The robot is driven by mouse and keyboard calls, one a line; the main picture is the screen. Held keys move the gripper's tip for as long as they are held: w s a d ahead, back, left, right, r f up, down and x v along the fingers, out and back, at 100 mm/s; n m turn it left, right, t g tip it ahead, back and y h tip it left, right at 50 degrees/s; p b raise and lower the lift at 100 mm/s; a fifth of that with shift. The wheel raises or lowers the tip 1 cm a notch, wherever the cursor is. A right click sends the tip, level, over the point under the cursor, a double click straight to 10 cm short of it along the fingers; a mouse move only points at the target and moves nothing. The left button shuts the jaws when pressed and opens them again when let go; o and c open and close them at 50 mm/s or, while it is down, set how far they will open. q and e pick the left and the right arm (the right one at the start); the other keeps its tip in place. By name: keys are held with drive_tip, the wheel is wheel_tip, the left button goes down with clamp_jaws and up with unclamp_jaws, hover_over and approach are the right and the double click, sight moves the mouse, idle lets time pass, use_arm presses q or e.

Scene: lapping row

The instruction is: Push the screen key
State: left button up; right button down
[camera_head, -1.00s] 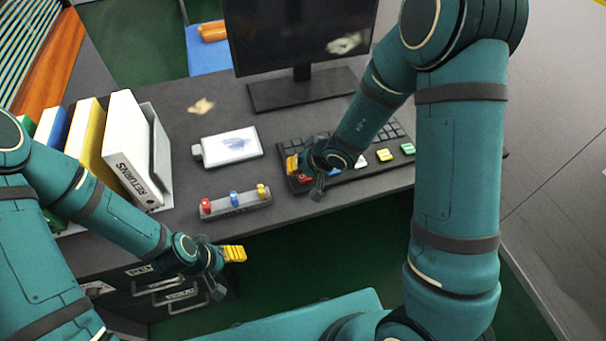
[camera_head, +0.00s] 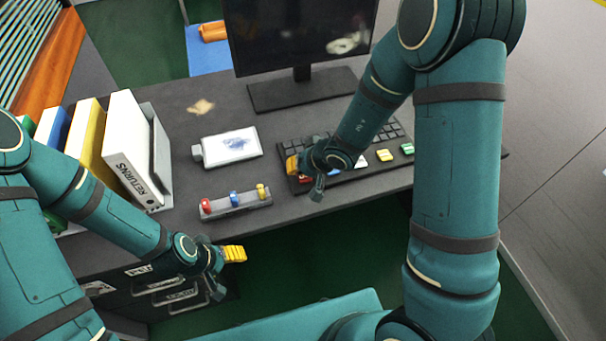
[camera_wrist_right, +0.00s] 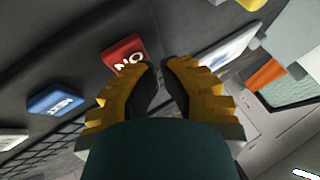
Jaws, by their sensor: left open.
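The black keyboard (camera_head: 395,130) lies on the desk with a row of large coloured keys along its front. They include a white key (camera_head: 361,161), a yellow key (camera_head: 384,155) and a green key (camera_head: 407,148); I cannot read these labels. My right gripper (camera_head: 292,165) is over the keyboard's left end, partly hiding the red and blue keys. In the right wrist view, its yellow fingers (camera_wrist_right: 164,68) are close together near the red NO key (camera_wrist_right: 124,55); the blue NEXT key (camera_wrist_right: 55,100) is to the left. Contact is unclear. My left gripper (camera_head: 235,254) is open before the desk's front edge.
A monitor (camera_head: 300,35) stands behind the keyboard. A grey block (camera_head: 238,205) with red, blue and yellow knobs and a white-topped device (camera_head: 230,146) are to the left. Binders (camera_head: 125,145) stand at far left. Drawers are below the desk.

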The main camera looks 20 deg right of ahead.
drive_tip(key=shift+f, duration=0.35)
drive_tip(key=shift+r, duration=0.4)
idle(0.3)
drive_tip(key=shift+r+p, duration=1.1)
drive_tip(key=shift+r, duration=1.95)
